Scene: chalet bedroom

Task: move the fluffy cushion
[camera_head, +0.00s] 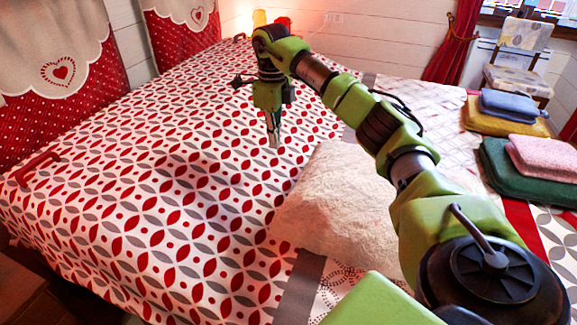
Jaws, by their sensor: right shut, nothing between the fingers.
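The fluffy cushion (330,205) is cream-white and lies flat on the bed, right of centre in the head view. My right arm passes over it and hides part of its right side. My right gripper (274,140) points down over the patterned bedspread, beyond the cushion's far left corner. It is shut and empty, apart from the cushion in the picture. I cannot tell exactly how high it is above the bed. My left gripper is not in view.
The bed (130,190) has a red, grey and white cover with wide free room left of the cushion. Folded blue (508,105), green (520,175) and pink (545,157) textiles lie at the right. A chair (520,65) stands at the back right.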

